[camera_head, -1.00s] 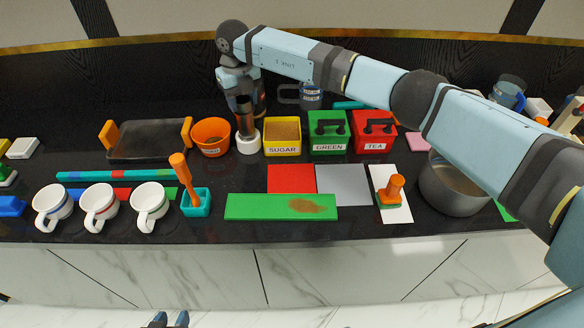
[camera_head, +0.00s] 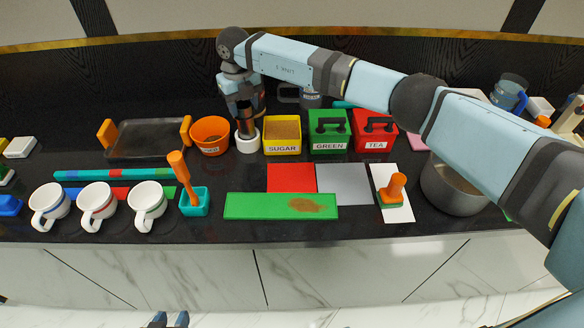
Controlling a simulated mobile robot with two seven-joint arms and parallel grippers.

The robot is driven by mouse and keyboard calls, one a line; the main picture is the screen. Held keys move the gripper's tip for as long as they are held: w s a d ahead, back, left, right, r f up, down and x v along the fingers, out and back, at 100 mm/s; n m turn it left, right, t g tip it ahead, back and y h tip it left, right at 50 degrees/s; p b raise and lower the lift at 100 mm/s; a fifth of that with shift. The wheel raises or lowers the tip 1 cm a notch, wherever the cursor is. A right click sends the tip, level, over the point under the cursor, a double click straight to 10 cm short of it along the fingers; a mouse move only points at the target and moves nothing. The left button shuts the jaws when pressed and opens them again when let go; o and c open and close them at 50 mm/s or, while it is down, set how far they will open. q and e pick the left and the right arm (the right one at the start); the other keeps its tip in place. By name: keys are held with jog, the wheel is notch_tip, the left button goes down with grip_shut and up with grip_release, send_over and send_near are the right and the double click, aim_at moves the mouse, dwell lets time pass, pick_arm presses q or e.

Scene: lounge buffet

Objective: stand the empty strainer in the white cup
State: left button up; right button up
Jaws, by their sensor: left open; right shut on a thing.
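A small white cup (camera_head: 248,144) stands at the back of the counter, between the orange bowl and the yellow sugar box. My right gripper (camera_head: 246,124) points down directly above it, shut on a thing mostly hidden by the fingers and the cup. It is taken to be the strainer; I cannot make out its shape, or how deep it sits in the cup. My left gripper (camera_head: 170,320) shows only as fingertips at the bottom edge, apart and empty, in front of the counter.
The orange bowl (camera_head: 210,137) and sugar box (camera_head: 282,133) flank the cup closely. Green (camera_head: 328,132) and red tea (camera_head: 373,131) boxes stand to the right. Several mugs (camera_head: 96,202) and a teal holder with an orange-handled tool (camera_head: 194,204) are at front left. A pot (camera_head: 446,189) stands right.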

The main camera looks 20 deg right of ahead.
aim_at(246, 126)
jog(key=shift+f, duration=0.25)
jog(key=shift+f+b, duration=0.45)
jog(key=shift+f, duration=0.2)
jog(key=shift+f, duration=0.4)
jog(key=o, duration=1.4)
jog(key=shift+c, duration=1.6)
jog(key=shift+r, duration=0.1)
